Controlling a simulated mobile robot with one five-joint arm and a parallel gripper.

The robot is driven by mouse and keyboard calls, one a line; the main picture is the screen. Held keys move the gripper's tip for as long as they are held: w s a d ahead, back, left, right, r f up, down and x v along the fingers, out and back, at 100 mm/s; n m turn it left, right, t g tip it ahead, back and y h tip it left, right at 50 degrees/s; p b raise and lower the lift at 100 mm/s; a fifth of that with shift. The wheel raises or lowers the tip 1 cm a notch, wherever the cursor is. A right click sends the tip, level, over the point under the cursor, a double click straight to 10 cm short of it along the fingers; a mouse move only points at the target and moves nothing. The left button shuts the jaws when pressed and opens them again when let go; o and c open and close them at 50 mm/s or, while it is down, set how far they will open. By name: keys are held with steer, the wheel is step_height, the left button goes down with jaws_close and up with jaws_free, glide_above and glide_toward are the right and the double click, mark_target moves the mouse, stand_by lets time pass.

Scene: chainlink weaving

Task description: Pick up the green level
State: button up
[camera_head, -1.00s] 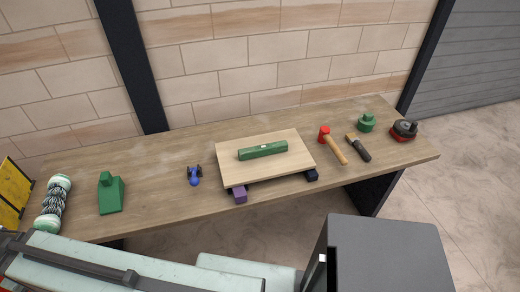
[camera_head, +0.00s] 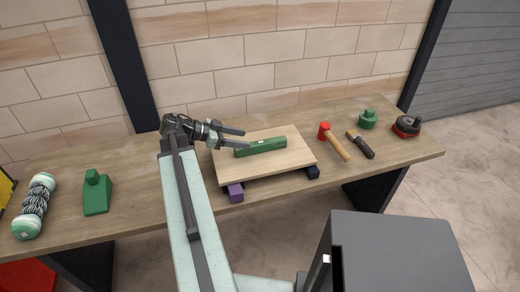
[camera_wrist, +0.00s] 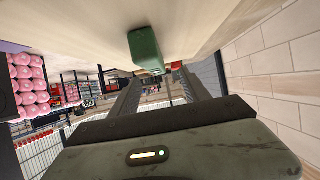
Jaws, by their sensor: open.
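The green level (camera_head: 261,147) lies on a light wooden board (camera_head: 280,171) on the workbench. My gripper (camera_head: 245,139) is open and empty at the level's left end, above the board's left part, with its fingers pointing right. In the wrist view the level (camera_wrist: 144,48) shows end-on near the top, just beyond and above the fingers of my gripper (camera_wrist: 160,75). I cannot tell the exact height gap between the fingers and the level.
Purple (camera_head: 235,192) and dark blue (camera_head: 312,172) blocks show under the board. A red-headed hammer (camera_head: 337,145), a dark-handled tool (camera_head: 361,146), a green lidded object (camera_head: 368,118) and a red-black device (camera_head: 406,126) stand right.

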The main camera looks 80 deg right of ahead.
mark_target(259, 142)
steer(key=shift+b+x, duration=0.65)
steer(key=shift+x, duration=0.7)
steer(key=x, duration=0.1)
steer(key=b+x, duration=0.1)
steer(key=x, duration=0.1)
steer(key=b+x, duration=0.1)
steer(key=x, duration=0.1)
steer(key=shift+s+a, duration=0.25)
steer(key=shift+r, duration=0.1)
jaws_close()
